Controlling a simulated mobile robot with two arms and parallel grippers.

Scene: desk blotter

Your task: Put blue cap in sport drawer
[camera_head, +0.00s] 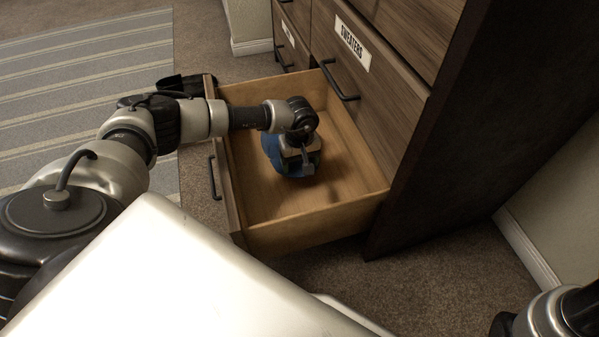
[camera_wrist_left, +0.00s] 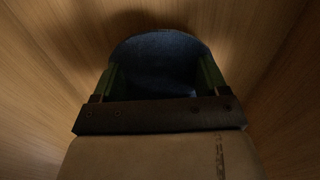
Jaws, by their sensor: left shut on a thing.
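The blue cap (camera_head: 271,150) is inside the open drawer (camera_head: 318,216), partly hidden under my left gripper in the head view. My left gripper (camera_head: 301,168) points down into the drawer and is shut on the cap. In the left wrist view the dark blue cap (camera_wrist_left: 160,62) lies between the two green-edged fingers, with the wooden drawer bottom around it. I cannot tell whether the cap touches the drawer bottom. The open drawer's label is not visible. Only part of my right arm shows, at the lower right, and its gripper is out of view.
The dresser (camera_head: 372,100) has a closed drawer labelled SWEATERS (camera_head: 352,43) above the open one. Another labelled drawer (camera_head: 288,35) is to its left. A dark object (camera_head: 187,84) is at the open drawer's far left corner. A striped rug (camera_head: 75,75) lies on the left.

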